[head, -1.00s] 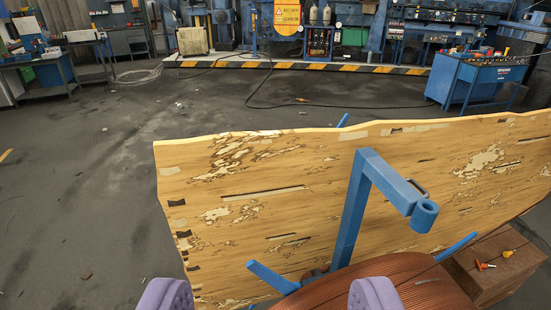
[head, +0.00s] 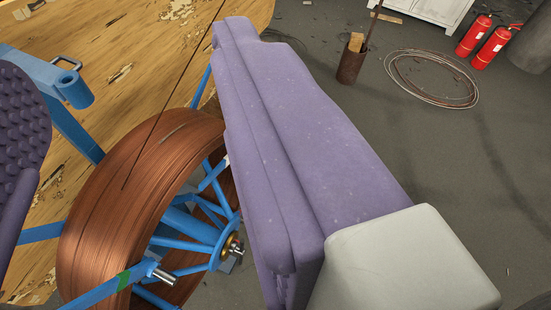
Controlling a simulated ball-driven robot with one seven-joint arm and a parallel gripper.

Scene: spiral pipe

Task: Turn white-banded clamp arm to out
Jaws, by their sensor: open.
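A coil of copper-coloured wire (head: 125,205) sits on a blue spoked reel (head: 205,225) at lower left. A blue arm with a small white patch (head: 227,160) shows at the reel's right side, partly hidden behind my right finger. The patch may be the white band, and the rest of that arm is hidden. Another blue arm with a green band (head: 123,280) and a metal pin crosses the coil's lower front. My gripper (head: 135,130) is open, with one purple finger at the left edge and the other large across the middle. I see nothing held between them.
A wooden board (head: 140,50) stands behind the coil. A blue post with a ring end (head: 75,88) rises at left, close to my left finger. Fire extinguishers (head: 485,45), a wire loop (head: 432,80) and a bin (head: 352,62) are far off on open floor.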

